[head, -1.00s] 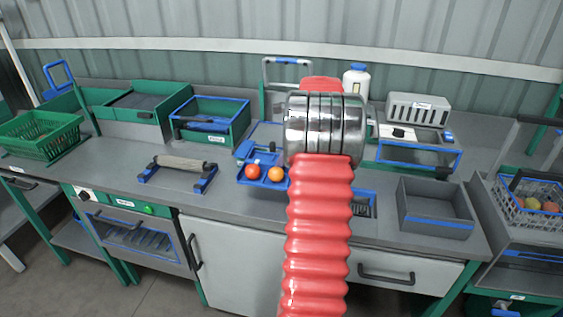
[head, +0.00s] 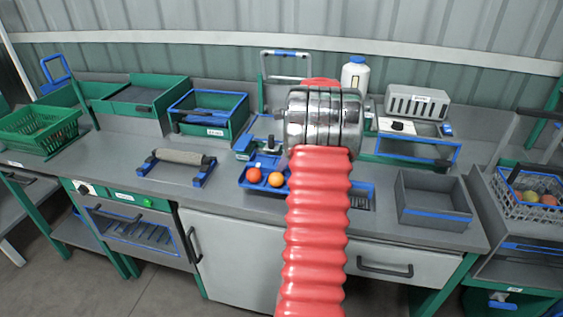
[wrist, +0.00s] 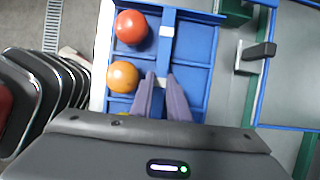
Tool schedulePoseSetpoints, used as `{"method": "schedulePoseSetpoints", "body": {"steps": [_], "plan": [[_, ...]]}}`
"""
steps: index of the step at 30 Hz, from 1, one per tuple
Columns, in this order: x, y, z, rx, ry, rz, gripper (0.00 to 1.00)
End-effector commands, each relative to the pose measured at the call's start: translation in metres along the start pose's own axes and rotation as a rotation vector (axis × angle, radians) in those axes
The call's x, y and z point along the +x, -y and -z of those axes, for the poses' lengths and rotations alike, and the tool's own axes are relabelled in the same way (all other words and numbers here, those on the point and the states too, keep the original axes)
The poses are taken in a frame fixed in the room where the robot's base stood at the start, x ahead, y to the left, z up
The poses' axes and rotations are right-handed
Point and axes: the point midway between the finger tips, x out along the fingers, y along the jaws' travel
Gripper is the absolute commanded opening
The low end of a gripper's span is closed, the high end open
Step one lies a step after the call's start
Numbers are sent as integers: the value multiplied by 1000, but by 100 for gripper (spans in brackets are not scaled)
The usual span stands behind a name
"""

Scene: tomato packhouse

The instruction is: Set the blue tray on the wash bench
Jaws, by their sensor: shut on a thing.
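The blue tray (head: 246,184) has several compartments and is at the middle of the grey bench (head: 120,165), partly hidden behind my red arm. It holds a red tomato (head: 254,175) and an orange tomato (head: 276,179) on its left side. In the wrist view the tray (wrist: 194,42) lies below my gripper (wrist: 163,84), with the red tomato (wrist: 131,27) and orange tomato (wrist: 122,77) in its left compartments. My gripper is shut on the tray's middle divider. In the head view the fingers are hidden. I cannot tell whether the tray touches the bench.
A roller stand (head: 178,160) is left of the tray, and a grey bin (head: 433,200) is to the right. A green crate with a blue rim (head: 208,112), a white bottle (head: 355,76) and a grey slotted box (head: 416,102) stand behind. A drain grate (head: 360,202) is by the tray's right end.

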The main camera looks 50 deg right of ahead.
Motion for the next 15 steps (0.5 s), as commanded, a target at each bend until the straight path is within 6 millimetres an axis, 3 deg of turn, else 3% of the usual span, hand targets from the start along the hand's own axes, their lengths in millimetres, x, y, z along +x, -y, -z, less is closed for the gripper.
{"method": "schedulePoseSetpoints", "body": {"steps": [15], "plan": [[30, 0, 13, 2, 1, 0, 0]]}}
